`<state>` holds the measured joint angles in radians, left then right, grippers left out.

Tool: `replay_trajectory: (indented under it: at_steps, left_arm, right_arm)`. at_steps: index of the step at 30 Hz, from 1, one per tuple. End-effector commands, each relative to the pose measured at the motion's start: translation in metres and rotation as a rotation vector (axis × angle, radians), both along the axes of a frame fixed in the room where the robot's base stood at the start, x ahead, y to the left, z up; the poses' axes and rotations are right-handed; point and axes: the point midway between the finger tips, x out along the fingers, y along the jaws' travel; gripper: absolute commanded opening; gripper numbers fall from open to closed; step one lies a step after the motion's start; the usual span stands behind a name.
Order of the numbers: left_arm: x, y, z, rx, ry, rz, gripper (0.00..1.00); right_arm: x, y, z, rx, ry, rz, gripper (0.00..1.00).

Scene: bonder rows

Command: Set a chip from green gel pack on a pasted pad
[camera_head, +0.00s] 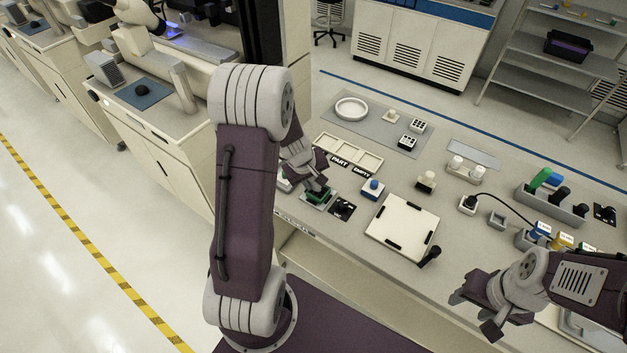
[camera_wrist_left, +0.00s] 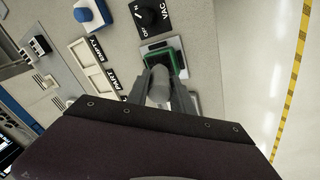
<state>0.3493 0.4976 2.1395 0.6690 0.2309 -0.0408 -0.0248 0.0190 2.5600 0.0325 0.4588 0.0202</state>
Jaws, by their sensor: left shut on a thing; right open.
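The green gel pack (camera_head: 313,203) lies near the left end of the bench, partly hidden by my left gripper (camera_head: 317,187). In the left wrist view the green gel pack (camera_wrist_left: 177,46) is a green-rimmed square just beyond the fingertips. My left gripper (camera_wrist_left: 163,62) is shut on a pale grey cylindrical tool (camera_wrist_left: 159,84), pointing at the pack. Whether its tip touches the pack, or bears a chip, I cannot tell. A white square plate (camera_head: 403,225) with black clips lies to the right; no pasted pad can be made out. My right gripper (camera_head: 482,305) is open and empty at the front edge.
A black VAC panel (camera_wrist_left: 151,17) and a blue-topped button box (camera_head: 373,189) stand close to the pack. The PART/EMPTY tray (camera_head: 348,153) is behind. Bottles and a grey rack (camera_head: 551,203) stand at the right.

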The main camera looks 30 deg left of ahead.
Motion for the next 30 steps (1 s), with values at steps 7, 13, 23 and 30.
replay_trajectory:
  at_steps: [7, 13, 23, 30]
  left_arm:
    - [-0.001, -0.001, 0.008, -0.001, 0.003, -0.001, 0.0]
    - [0.0, 0.0, 0.03, -0.001, 0.002, 0.001, 0.0]
    - [0.0, 0.0, 0.062, 0.0, 0.001, -0.001, 0.0]
    - [0.0, 0.0, 0.07, -0.001, 0.001, 0.001, 0.0]
  right_arm:
    - [0.0, 0.0, 0.008, 0.0, 0.0, 0.0, 0.5]
    - [0.0, 0.0, 0.028, 0.0, 0.0, 0.0, 0.5]
    - [0.0, 0.0, 0.058, 0.0, 0.0, 0.0, 0.5]
    - [0.0, 0.0, 0.065, 0.0, 0.0, 0.0, 0.5]
